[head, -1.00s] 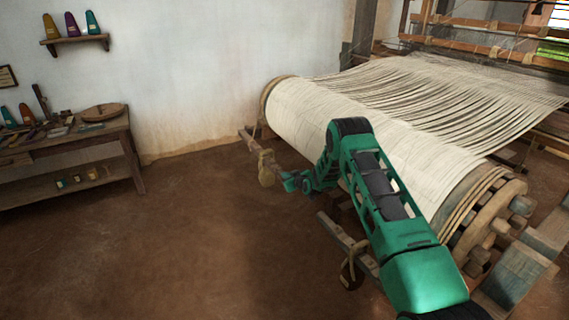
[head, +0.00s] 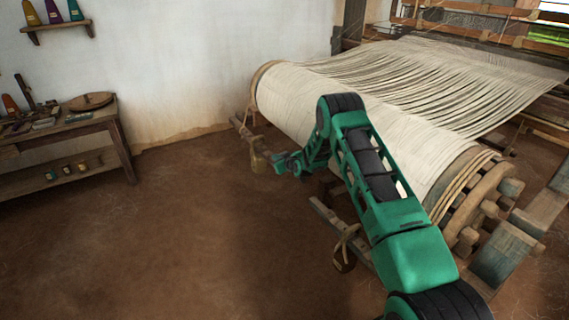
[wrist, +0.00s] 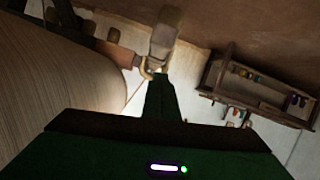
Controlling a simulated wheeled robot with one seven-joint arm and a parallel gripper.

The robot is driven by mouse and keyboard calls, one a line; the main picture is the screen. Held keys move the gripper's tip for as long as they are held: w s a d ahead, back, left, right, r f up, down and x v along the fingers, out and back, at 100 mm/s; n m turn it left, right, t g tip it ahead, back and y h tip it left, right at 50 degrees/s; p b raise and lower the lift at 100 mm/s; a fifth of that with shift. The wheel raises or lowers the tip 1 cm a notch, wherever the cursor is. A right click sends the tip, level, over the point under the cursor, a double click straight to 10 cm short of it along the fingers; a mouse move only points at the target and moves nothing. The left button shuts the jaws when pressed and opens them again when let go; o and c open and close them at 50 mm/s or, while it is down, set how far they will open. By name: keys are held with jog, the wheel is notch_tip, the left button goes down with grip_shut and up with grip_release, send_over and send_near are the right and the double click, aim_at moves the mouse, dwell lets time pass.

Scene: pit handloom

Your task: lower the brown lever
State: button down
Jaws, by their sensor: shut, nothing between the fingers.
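A brown wooden lever (head: 242,130) sticks out low at the far end of the big warp roll. A pale weight (head: 259,161) hangs by a cord near it. In the wrist view the lever (wrist: 115,52) is reddish brown, and the weight (wrist: 163,38) hangs just beyond the fingertips. My gripper (head: 279,165) is shut and empty, close to the right of the weight in the head view. In the wrist view the shut fingers (wrist: 158,92) point at the weight and its cord loop. I cannot tell whether they touch.
The warp roll (head: 310,105) lies close beside my arm. A second wooden bar (head: 330,218) with a rope loop (head: 345,245) lies nearer me. A workbench (head: 70,130) stands at the left wall. The floor between is clear.

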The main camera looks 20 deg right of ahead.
jog(key=v, duration=1)
jog(key=s+a+r+g, duration=0.1)
jog(key=s+a+r, duration=0.1)
jog(key=s+r, duration=0.35)
jog(key=s+a+r+g, duration=0.2)
jog(key=a+r, duration=0.1)
jog(key=r, duration=0.5)
jog(key=s+a+r+m+g, duration=0.1)
jog(key=s+r+g, duration=0.1)
jog(key=s+r, duration=0.5)
jog(key=s+a+r+m+g, duration=0.1)
jog(key=s+r, duration=0.3)
jog(key=s, duration=0.7)
jog(key=s+r+m+g+h, duration=0.2)
jog(key=s+r+g, duration=0.1)
jog(key=s, duration=2)
jog(key=s+d+f+m+g, duration=0.2)
jog(key=s+d+m+g, duration=0.2)
jog(key=s+d, duration=0.8)
jog(key=s+m, duration=0.2)
jog(key=s, duration=0.2)
jog(key=shift+g, duration=0.3)
jog(key=shift+s, duration=0.2)
